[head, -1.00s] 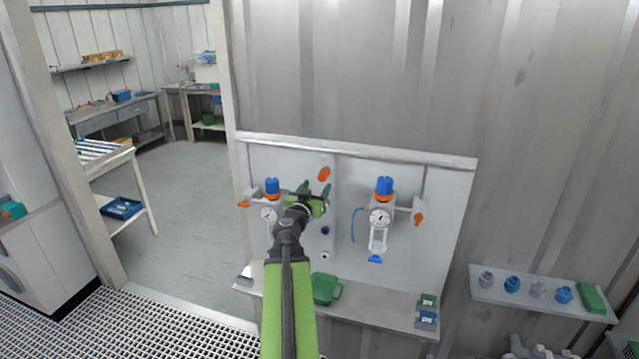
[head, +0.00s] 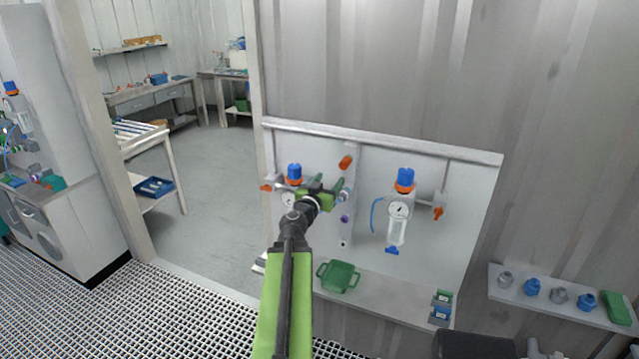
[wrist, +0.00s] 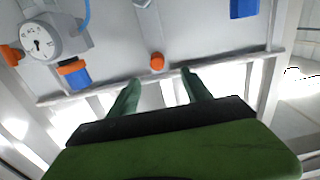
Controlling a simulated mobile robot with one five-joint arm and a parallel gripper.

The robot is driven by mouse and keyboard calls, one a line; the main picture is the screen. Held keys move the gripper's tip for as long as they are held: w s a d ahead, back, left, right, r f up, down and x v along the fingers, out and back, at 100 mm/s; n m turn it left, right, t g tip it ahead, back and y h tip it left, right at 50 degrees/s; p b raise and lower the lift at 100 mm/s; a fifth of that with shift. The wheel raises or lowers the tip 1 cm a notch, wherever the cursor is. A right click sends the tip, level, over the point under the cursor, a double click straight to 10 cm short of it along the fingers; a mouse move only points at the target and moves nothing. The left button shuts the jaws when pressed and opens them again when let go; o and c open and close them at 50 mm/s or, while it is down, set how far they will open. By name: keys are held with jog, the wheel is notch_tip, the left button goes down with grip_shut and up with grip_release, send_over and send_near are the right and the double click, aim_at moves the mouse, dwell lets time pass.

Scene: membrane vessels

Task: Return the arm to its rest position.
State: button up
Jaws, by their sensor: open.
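My green arm reaches up from the bottom of the head view. My gripper (head: 327,185) is in front of the left half of the grey panel (head: 370,260). In the wrist view the two green fingers (wrist: 158,90) stand apart with nothing between them. An orange knob (wrist: 157,61) shows beyond the fingertips, and it also shows above the gripper in the head view (head: 346,162). The left blue-topped vessel (head: 295,174) is partly hidden behind my gripper and arm. The right blue-topped vessel (head: 398,220) with its gauge stands clear to the right.
A green tray (head: 338,277) sits on the ledge below the panel, close to my arm. Small green and blue boxes (head: 441,305) lie at the ledge's right end. A shelf (head: 520,292) with several fittings is at the right. A doorway opens at the left.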

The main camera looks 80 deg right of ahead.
jog(key=shift+s, duration=0.25)
